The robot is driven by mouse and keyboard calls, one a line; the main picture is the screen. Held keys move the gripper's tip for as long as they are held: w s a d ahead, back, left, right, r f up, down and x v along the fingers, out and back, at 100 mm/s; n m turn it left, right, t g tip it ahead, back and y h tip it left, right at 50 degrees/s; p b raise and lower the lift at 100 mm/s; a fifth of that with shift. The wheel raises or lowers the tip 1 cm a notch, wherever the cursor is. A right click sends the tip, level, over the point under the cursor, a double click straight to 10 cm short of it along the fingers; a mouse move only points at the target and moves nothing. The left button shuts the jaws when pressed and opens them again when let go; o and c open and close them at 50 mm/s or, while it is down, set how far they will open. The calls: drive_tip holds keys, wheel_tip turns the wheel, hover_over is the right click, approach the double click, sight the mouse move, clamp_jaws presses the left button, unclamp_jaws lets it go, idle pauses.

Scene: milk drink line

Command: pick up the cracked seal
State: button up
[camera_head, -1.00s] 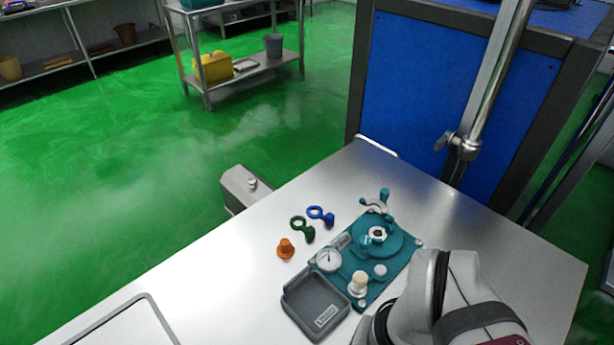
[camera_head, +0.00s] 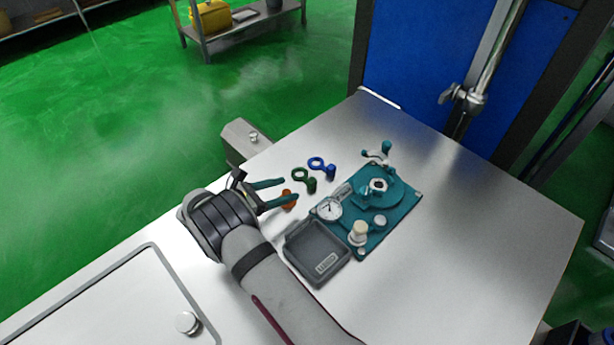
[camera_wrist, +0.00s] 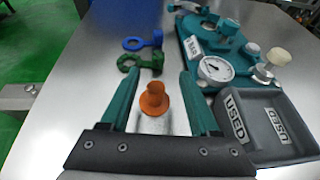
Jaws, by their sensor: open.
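My gripper (camera_head: 290,189) is open and empty, its two teal fingers reaching toward the small parts left of the teal fixture. A green ring with a tab (camera_head: 302,174) and a blue ring with a tab (camera_head: 317,163) lie just beyond. No crack shows on any part, so I cannot tell which is the cracked seal.
The teal fixture (camera_head: 405,205) has a dial gauge (camera_head: 330,208) and a pale knob (camera_head: 359,233). A grey tray marked USED (camera_head: 318,252) looks empty beside it. A framed hatch with a knob (camera_head: 187,322) lies front left. The table's right side is clear.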

sight(309, 181)
drive_tip(key=x, duration=0.9)
drive_tip(key=shift+a, duration=0.1)
clamp_jaws()
